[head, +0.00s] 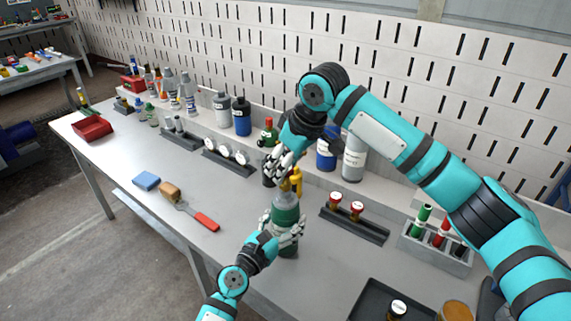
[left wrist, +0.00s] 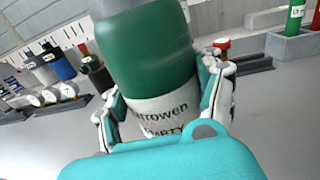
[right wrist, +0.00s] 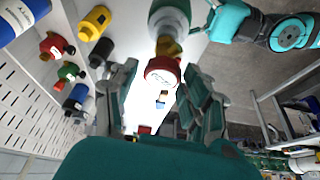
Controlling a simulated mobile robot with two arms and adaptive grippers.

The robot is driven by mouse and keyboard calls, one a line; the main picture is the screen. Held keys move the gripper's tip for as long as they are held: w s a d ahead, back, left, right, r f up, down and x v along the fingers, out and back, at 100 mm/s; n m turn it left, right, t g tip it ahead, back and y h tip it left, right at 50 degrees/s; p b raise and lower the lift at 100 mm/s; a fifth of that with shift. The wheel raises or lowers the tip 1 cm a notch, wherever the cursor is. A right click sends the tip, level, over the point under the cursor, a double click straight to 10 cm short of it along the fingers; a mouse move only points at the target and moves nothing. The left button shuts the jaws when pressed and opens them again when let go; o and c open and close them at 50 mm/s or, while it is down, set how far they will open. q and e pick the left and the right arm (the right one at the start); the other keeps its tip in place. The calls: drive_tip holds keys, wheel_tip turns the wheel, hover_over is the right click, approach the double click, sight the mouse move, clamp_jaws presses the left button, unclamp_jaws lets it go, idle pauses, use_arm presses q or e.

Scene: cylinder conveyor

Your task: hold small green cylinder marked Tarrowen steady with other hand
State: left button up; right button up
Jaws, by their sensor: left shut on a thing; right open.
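The small green cylinder (head: 286,209) stands upright at the front middle of the bench. In the left wrist view the cylinder (left wrist: 150,50) has a white label reading "arrowen", with a partly covered second line. My left gripper (head: 286,238) is shut around its lower body; its fingers (left wrist: 165,105) lie on both sides of the label. My right gripper (head: 279,168) is open just above the cylinder. In the right wrist view its fingers (right wrist: 160,92) are spread around the red and white top piece (right wrist: 162,70) on the brass-coloured neck (right wrist: 168,46); I cannot tell whether they touch it.
A rack with red-capped jars (head: 350,225) is to the right, with a dark tray (head: 370,302) in front.

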drive_tip(key=n+g+y, duration=0.1)
drive_tip(key=n, duration=0.3)
drive_tip(key=shift+f, duration=0.15)
drive_tip(key=shift+f, duration=1.1)
clamp_jaws()
unclamp_jaws()
drive_tip(key=shift+r, duration=0.15)
